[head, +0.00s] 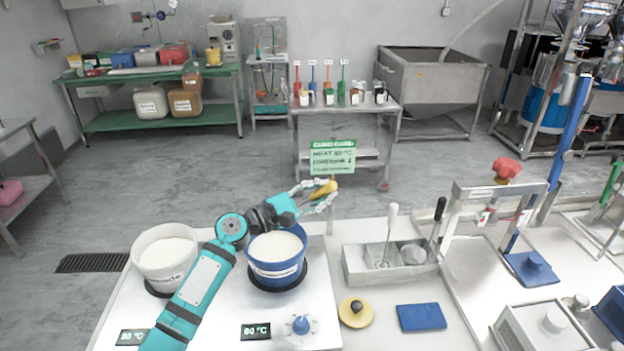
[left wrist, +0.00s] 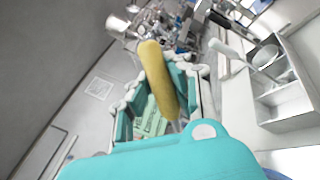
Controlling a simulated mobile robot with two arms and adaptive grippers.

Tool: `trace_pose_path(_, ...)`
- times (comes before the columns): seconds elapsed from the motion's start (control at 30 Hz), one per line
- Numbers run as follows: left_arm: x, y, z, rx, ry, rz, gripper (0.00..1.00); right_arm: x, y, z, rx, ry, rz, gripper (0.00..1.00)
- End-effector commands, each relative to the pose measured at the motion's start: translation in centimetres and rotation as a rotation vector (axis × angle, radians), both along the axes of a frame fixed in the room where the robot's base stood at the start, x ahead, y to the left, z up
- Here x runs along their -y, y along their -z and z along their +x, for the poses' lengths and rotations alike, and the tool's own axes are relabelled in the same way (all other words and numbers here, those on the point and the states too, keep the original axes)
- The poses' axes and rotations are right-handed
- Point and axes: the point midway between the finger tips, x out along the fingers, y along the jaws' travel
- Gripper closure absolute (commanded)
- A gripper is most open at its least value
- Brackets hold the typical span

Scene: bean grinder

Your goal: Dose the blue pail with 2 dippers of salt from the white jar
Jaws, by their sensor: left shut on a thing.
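A blue pail (head: 277,262) stands upright on a dark ring, with white contents inside. A white tub (head: 160,262) with white contents stands left of it; I cannot tell whether this is the white jar. My left gripper (head: 318,193) is shut on a yellow-handled tool (head: 324,189), held above and beyond the blue pail's far right side. In the left wrist view the yellow handle (left wrist: 156,78) lies between the fingers, with a thin pale end below. A dipper cup on it cannot be made out. My right gripper is not in view.
A cart (head: 345,104) with small labelled containers stands behind. A metal frame (head: 500,190) rises at right.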

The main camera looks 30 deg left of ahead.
Motion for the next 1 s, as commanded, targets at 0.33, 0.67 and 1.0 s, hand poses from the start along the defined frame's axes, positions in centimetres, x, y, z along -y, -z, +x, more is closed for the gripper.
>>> trace_pose_path(0.33, 2.2, 2.5, 0.1, -0.011, 0.0, 0.2, 1.0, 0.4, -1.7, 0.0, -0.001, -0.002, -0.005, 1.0)
trace_pose_path(0.67, 3.6, 5.1, 0.2, -0.019, -0.001, 0.375, 1.0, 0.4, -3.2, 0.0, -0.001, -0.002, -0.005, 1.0)
trace_pose_path(1.0, 4.2, 6.5, 0.2, -0.021, -0.001, 0.45, 1.0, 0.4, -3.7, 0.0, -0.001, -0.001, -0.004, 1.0)
